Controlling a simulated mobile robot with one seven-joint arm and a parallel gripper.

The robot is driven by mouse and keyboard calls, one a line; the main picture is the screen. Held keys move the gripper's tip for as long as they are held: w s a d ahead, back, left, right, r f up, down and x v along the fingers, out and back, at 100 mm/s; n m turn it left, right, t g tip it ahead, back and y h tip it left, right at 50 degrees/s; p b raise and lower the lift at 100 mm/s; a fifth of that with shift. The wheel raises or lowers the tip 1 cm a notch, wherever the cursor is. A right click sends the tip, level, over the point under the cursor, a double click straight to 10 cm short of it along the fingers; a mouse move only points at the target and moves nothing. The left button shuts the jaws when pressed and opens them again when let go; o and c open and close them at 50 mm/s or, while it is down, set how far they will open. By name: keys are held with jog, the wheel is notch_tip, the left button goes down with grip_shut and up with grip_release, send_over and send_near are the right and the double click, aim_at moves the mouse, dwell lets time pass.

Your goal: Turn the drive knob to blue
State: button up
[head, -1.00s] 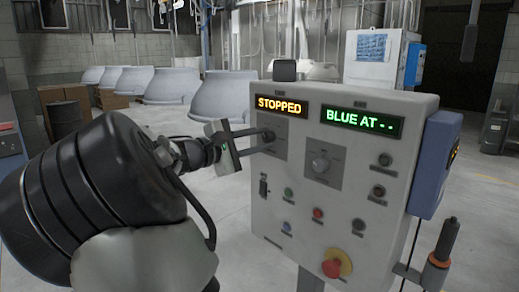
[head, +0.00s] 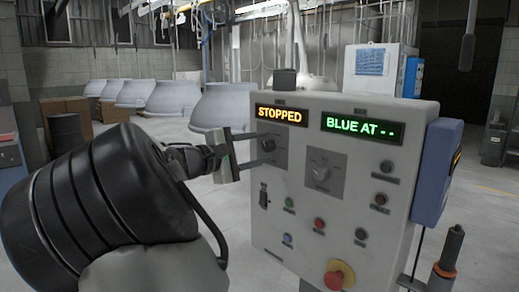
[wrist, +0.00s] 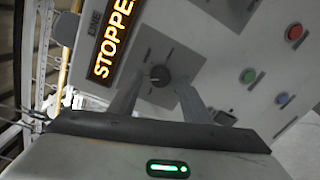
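The control panel (head: 330,220) is a light grey box with a lit orange "STOPPED" display (head: 281,115) and a lit green "BLUE AT --" display (head: 362,128). A dark knob (head: 268,145) sits on a grey plate under "STOPPED"; it also shows in the wrist view (wrist: 160,75). A second, lighter knob (head: 321,173) sits under "BLUE AT". My gripper (head: 262,148) is open at the left knob, one finger on each side of it; the wrist view shows the fingertips (wrist: 162,84) apart with visible gaps. I cannot make out knob labels.
Small coloured buttons (head: 319,224) and a red emergency stop on yellow (head: 336,276) sit lower on the panel. A blue box (head: 437,172) is on its right side.

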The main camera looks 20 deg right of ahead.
jog(key=v, duration=1.7)
jog(key=shift+a+p, duration=0.2)
jog(key=shift+p, duration=0.2)
jog(key=shift+s, duration=0.1)
